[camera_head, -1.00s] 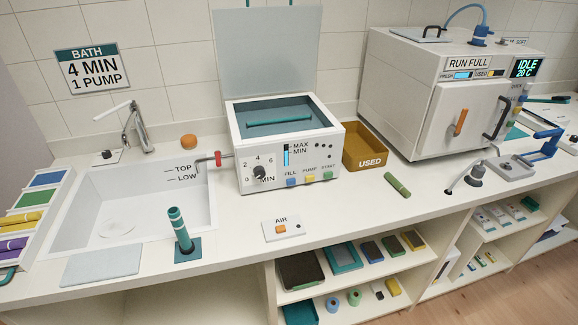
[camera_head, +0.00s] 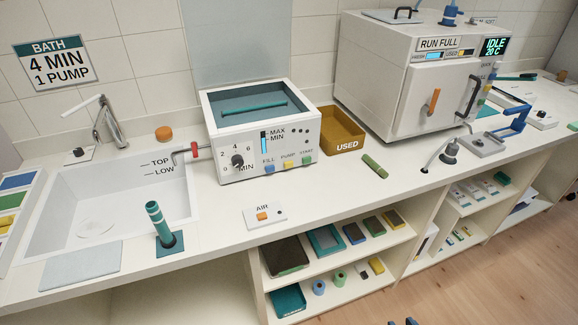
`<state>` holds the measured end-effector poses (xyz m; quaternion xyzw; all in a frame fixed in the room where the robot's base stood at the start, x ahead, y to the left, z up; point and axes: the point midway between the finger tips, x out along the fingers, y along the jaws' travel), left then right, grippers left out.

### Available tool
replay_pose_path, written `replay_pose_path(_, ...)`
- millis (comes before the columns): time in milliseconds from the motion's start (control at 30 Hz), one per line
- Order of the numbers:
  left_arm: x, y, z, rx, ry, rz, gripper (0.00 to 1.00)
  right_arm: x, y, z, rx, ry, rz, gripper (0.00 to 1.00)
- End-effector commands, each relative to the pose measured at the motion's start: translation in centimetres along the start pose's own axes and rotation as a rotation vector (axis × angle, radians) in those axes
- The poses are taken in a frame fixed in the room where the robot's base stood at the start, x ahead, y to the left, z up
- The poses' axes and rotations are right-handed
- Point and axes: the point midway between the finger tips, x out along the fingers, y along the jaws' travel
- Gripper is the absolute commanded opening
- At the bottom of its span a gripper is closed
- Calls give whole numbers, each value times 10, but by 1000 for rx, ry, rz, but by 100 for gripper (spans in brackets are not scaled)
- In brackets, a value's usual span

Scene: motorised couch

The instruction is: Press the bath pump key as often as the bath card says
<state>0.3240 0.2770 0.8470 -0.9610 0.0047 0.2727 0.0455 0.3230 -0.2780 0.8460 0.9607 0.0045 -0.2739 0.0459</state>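The bath card (camera_head: 55,63) on the wall at upper left reads "BATH 4 MIN 1 PUMP". The bath (camera_head: 262,135) is a white box with its lid up and a teal rod inside. On its front are the yellow pump key (camera_head: 288,165), a blue FILL key (camera_head: 268,169), a green START key (camera_head: 306,161) and a black minute dial (camera_head: 237,161). No gripper is near the keys. Small dark blue tips, perhaps my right gripper (camera_head: 402,322), just show at the bottom edge. My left gripper is not in view.
A sink (camera_head: 110,205) with a tap lies to the left. A teal upright cylinder (camera_head: 160,222) and an AIR switch (camera_head: 263,215) stand near the counter's front. A brown USED bin (camera_head: 345,146) and a steriliser (camera_head: 400,90) stand right. Counter before the keys is mostly clear.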

Motion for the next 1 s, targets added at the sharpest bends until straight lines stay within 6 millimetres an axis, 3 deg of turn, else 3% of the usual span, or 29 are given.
replay_pose_path(267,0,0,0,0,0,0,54,1,0,-2,-1,5,-1,34)
replay_pose_path(500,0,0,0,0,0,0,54,2,0,-3,-1,5,-1,0)
replay_pose_path(1000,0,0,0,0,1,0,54,1,0,-2,0,4,-1,0)
